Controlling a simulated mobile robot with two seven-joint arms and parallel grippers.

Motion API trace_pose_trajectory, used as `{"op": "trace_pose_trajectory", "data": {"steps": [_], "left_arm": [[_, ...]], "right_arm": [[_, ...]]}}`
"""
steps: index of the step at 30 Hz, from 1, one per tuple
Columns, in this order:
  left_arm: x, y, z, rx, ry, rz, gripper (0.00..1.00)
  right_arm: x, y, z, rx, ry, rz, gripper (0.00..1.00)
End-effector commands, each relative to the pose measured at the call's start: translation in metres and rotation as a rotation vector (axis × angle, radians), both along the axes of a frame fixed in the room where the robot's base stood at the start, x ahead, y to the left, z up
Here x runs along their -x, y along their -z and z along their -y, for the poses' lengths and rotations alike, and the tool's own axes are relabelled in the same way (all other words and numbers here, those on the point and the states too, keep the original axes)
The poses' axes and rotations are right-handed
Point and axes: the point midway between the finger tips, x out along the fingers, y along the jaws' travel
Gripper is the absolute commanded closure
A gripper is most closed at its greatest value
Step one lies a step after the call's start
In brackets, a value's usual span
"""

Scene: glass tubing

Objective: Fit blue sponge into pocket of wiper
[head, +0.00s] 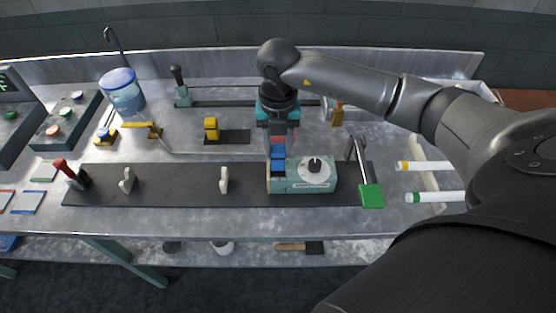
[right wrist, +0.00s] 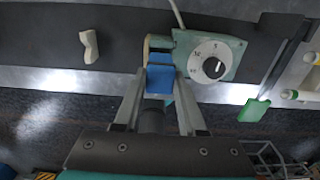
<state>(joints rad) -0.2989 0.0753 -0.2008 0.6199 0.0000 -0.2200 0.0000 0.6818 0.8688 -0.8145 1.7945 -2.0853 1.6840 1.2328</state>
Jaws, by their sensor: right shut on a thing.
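The blue sponge (right wrist: 160,82) is between the fingertips of my right gripper (right wrist: 160,86), which is shut on it. In the head view my right gripper (head: 278,148) points down over the left end of a teal box with a white dial (head: 316,170). That end, with a cream-coloured edge (head: 269,184), appears to be the wiper's pocket. More blue (right wrist: 160,58) shows at the pocket just beyond the held sponge; I cannot tell whether it is the same piece. The sponge's depth in the pocket is unclear. My left gripper is out of view.
The box stands on a dark mat (head: 150,184) with two cream brackets (head: 224,180) to its left. A green paddle on a lever (head: 371,195) and white tubes (head: 430,197) lie to its right.

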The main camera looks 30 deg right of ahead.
Motion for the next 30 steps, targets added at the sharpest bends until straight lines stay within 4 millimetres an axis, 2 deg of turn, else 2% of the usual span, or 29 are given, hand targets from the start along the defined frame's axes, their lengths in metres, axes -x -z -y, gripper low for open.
{"op": "trace_pose_trajectory", "data": {"steps": [7, 14, 25, 26, 30], "left_arm": [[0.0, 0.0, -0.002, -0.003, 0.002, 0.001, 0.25], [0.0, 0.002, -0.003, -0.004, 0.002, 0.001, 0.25], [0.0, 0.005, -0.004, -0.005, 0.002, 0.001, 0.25], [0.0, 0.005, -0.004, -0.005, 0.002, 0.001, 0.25], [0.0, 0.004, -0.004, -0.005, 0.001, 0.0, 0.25]], "right_arm": [[0.0, 0.019, 0.0, 0.0, 0.0, -0.002, 1.0], [0.0, 0.052, 0.0, 0.0, 0.0, -0.002, 1.0], [0.0, 0.056, 0.0, 0.0, 0.0, 0.001, 1.0], [0.0, 0.056, 0.0, 0.001, 0.0, 0.001, 0.59], [0.0, 0.055, 0.0, 0.001, 0.0, 0.001, 0.43]]}}
